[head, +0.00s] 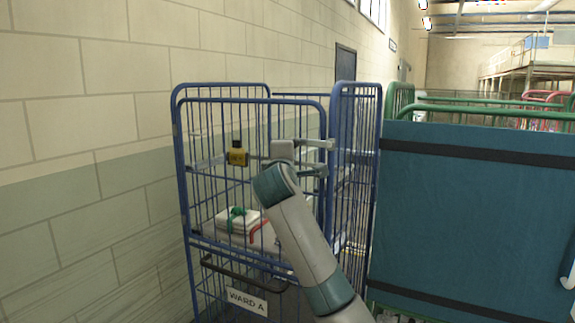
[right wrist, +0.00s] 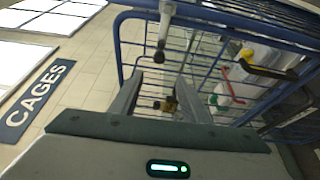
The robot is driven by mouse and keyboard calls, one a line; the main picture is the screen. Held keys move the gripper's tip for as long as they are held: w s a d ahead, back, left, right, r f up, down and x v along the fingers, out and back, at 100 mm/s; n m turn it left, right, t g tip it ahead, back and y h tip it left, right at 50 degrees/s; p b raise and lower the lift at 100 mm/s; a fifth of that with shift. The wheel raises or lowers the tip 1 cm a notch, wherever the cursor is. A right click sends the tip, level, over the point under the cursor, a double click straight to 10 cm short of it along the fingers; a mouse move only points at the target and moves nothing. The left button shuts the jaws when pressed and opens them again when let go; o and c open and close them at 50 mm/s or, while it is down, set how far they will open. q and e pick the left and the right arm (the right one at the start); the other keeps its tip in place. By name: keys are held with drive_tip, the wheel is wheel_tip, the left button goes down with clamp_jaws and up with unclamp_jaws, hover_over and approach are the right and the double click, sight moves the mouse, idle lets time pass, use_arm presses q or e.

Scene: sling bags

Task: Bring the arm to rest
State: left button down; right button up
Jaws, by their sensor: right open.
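My right gripper (head: 330,158) is in front of the blue wire cage (head: 250,97) in the head view, its two fingers apart and pointing right, with nothing seen held. My arm reaches up to it from the bottom. In the right wrist view the right gripper (right wrist: 160,88) shows its two spread fingers, with blue bars beyond. A yellow and black piece (head: 237,158) shows just left of the gripper in the head view; whether it touches the gripper is unclear. My left gripper is not in view.
A white bundle with a green tie (head: 238,219) lies inside the cage, above a "WARD A" label (head: 246,302). A teal-covered cage (head: 480,210) stands close on the right. A block wall (head: 80,120) is at left.

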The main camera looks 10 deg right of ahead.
drive_tip(key=shift+s+a, duration=0.1)
drive_tip(key=shift+s, duration=0.45)
drive_tip(key=shift+f, duration=0.15)
